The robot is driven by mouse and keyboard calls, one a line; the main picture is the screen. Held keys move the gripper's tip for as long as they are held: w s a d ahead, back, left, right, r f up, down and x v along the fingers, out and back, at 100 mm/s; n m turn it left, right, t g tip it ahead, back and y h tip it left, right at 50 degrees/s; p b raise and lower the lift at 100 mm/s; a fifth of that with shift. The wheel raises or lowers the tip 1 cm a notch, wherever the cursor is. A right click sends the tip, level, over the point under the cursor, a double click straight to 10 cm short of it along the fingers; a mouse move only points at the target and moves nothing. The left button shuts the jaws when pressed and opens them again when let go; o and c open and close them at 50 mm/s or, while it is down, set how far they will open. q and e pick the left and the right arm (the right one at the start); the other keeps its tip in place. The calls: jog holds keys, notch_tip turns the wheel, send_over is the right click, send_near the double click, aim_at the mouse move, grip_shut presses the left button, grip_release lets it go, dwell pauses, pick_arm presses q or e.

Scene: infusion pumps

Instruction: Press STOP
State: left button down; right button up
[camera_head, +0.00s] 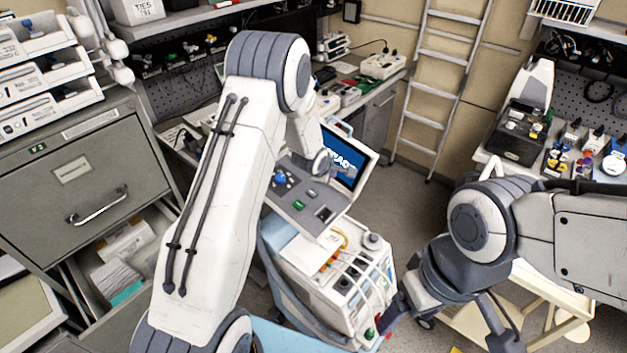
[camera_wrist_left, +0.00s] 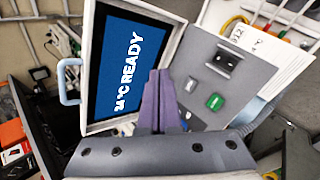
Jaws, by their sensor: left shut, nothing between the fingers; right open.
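A heater-cooler machine with a white body (camera_head: 330,290) has a tilted screen (camera_head: 345,160); in the left wrist view the screen (camera_wrist_left: 128,65) reads "34°C READY". No STOP label is legible. Contact cannot be told. My right gripper (camera_head: 450,335) is open and empty, right of the machine.
A filing cabinet (camera_head: 75,175) with an open lower drawer stands at the left. A cream cart (camera_head: 530,290) is beside my right arm. A ladder (camera_head: 440,85) leans at the back wall. Grey floor (camera_head: 415,200) is clear between the machine and the right bench.

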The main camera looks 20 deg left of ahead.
pick_arm(q)
jog(key=w+a+f+n+t+p, duration=0.1)
jog(key=w+a+f+n, duration=0.1)
jog(key=a, duration=0.4)
jog(key=f+n, duration=0.1)
jog(key=n, duration=0.1)
jog(key=shift+w+n, duration=0.3)
jog(key=shift+n, duration=0.1)
pick_arm(e)
notch_tip(320, 180, up, 2)
jog(key=shift+r, duration=0.2)
pick_arm(q)
jog(key=b, duration=0.6)
send_over(311, 195)
jog(key=f, duration=0.7)
jog(key=shift+s+d+f, duration=0.1)
jog(key=shift+s+d, duration=0.05)
jog(key=shift+d, duration=0.1)
jog(key=shift+a+f, duration=0.15)
jog(key=shift+f, duration=0.55)
pick_arm(e)
notch_tip(311, 195, down, 7)
jog(key=shift+r, duration=0.15)
pick_arm(q)
jog(key=shift+a+f+b, duration=0.1)
jog(key=shift+f+b, duration=0.3)
pick_arm(e)
jog(key=shift+f, duration=0.2)
